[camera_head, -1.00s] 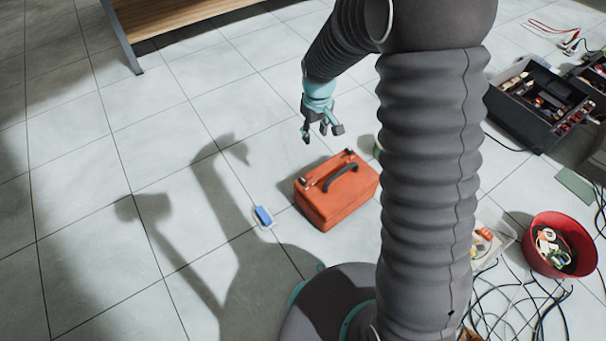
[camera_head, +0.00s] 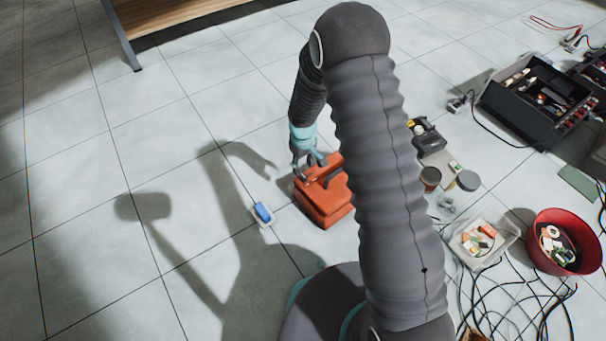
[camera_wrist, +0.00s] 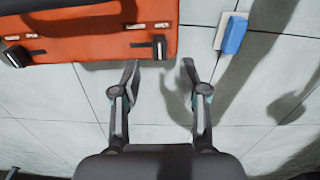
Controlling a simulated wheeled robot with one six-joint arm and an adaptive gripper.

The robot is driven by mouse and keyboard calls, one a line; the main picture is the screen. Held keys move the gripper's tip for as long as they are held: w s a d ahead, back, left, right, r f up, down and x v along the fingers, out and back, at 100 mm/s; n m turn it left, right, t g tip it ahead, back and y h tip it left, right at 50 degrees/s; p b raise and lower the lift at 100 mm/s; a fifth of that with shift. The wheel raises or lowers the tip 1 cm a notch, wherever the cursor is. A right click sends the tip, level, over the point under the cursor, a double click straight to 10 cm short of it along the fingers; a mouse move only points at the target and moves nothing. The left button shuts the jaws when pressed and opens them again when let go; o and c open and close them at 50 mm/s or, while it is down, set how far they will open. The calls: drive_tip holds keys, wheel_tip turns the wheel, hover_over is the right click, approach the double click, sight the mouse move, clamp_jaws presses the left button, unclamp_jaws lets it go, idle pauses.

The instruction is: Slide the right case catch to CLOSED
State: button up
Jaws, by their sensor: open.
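The orange case (camera_head: 322,207) stands on the floor, partly hidden behind my arm in the head view. In the wrist view the case (camera_wrist: 90,50) fills the upper left. Two dark catches show along its edge there: one at the left (camera_wrist: 17,55) and one at the right (camera_wrist: 159,47). Small white marks lie beside each catch; any lettering is too small to read. My gripper (camera_wrist: 160,72) is open and empty, its fingertips just below the right-hand catch in the picture. I cannot tell whether they touch it. In the head view my gripper (camera_head: 308,168) is at the case's far edge.
A blue block on a white piece (camera_head: 262,213) lies left of the case. To the right are a white tray (camera_head: 462,248), a red bowl (camera_head: 536,262), loose cables (camera_head: 510,300) and a black toolbox (camera_head: 497,103). The floor at the left is clear.

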sight(303, 175)
drive_tip(key=shift+f, duration=2.6)
clamp_jaws()
